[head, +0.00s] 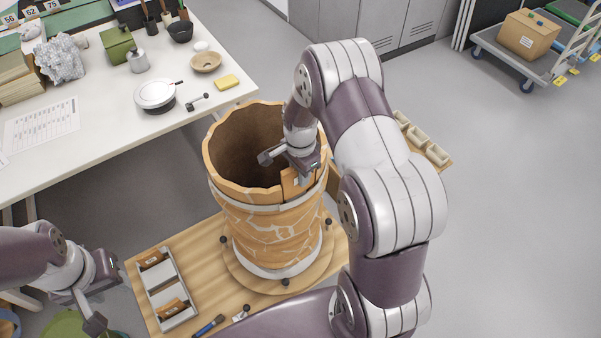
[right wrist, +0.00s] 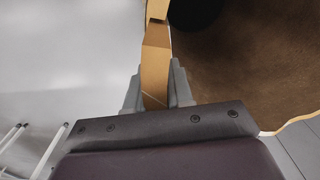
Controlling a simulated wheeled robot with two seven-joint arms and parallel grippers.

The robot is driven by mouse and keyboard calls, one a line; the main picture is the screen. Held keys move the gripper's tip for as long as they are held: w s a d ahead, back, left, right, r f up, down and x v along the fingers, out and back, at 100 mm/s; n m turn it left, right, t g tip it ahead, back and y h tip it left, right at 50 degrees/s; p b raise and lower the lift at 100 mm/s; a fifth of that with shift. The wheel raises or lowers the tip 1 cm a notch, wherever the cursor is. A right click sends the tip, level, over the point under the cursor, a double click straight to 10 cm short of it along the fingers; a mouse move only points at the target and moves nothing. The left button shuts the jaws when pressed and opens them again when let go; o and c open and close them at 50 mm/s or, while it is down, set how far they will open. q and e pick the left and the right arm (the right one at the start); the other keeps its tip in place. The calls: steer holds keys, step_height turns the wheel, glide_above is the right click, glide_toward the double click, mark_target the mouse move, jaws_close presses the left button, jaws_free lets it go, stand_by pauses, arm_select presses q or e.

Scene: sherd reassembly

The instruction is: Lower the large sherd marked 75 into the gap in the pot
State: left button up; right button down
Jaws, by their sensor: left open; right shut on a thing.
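The large tan pot (head: 265,222), with pale joint lines and a jagged rim, stands upright on a round board. My right gripper (head: 293,168) is at the near right part of its rim, shut on an orange-tan sherd (head: 291,184). Its number cannot be read. The sherd is upright in line with the wall; the arm and gripper hide much of the gap. In the right wrist view the sherd (right wrist: 156,70) is between both fingers, close to the pot wall's edge (right wrist: 157,9); I cannot tell whether they touch. My left gripper (head: 108,292) is open and empty at the lower left.
A grey tray (head: 178,322) with sherds lies left of the pot on the wooden board (head: 215,250). A blue-handled tool (head: 209,325) lies near it. Small dark knobs ring the pot's base. A white table (head: 100,110) with tools and bowls stands behind left.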

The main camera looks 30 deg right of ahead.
step_height(320, 180, down, 2)
arm_select(q)
steer(key=shift+f, duration=0.7)
arm_select(e)
steer(key=shift+r, duration=0.1)
